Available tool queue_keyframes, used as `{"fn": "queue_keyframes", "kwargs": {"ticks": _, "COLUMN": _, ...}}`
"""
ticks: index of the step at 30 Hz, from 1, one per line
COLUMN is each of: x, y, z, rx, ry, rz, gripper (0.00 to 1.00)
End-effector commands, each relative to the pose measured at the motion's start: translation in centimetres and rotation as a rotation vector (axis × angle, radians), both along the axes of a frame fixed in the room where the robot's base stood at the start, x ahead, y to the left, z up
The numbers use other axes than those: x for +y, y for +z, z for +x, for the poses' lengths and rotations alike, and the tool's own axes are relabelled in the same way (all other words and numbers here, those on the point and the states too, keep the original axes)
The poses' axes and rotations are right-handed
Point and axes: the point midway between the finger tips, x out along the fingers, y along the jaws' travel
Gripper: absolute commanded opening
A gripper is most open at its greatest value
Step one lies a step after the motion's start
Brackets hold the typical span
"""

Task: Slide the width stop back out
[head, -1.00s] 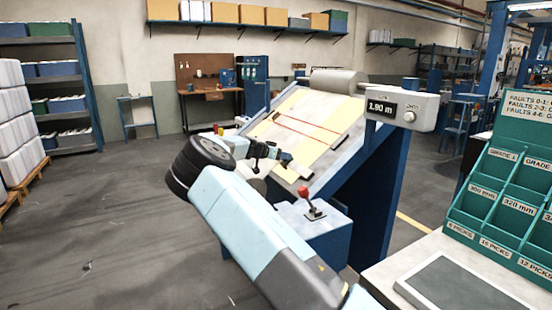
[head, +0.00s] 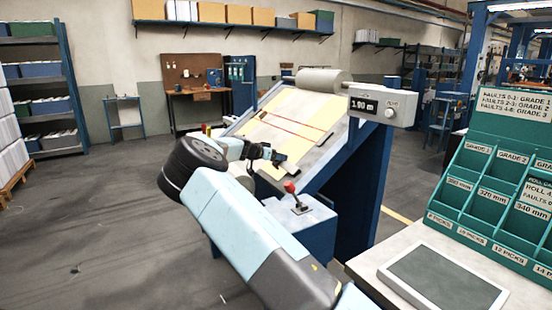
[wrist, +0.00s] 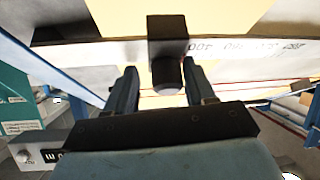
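The width stop, a black block with a rounded grey knob (wrist: 167,72), sits on a pale strip with upside-down printed numbers (wrist: 245,47) in the wrist view. My gripper (wrist: 160,67) is open, one finger on each side of the knob. A gap shows on the left; the right finger is very close to the knob, and I cannot tell if it touches. In the head view my gripper (head: 280,159) is at the lower edge of the sloped inspection board (head: 283,118); the stop is too small to make out there.
A red-knobbed lever (head: 290,187) stands on a blue box just below my gripper. A display unit reading 1.90 m (head: 380,105) is at the board's right. A teal card rack (head: 510,180) and a tablet (head: 442,278) are on the right-hand table.

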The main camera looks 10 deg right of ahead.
Motion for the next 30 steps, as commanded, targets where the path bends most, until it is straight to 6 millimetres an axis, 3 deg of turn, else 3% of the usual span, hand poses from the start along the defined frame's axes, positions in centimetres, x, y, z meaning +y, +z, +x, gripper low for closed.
{"fn": "queue_keyframes", "kwargs": {"ticks": 8, "x": 1.5, "y": 0.4, "z": -0.3, "rx": -0.001, "ry": 0.009, "rz": 0.001, "gripper": 0.57}}
{"fn": "queue_keyframes", "kwargs": {"ticks": 22, "x": 8.9, "y": 3.7, "z": -3.9, "rx": 0.000, "ry": 0.009, "rz": 0.000, "gripper": 0.57}}
{"fn": "queue_keyframes", "kwargs": {"ticks": 30, "x": 11.4, "y": 4.9, "z": -5.2, "rx": 0.000, "ry": 0.003, "rz": 0.000, "gripper": 0.57}}
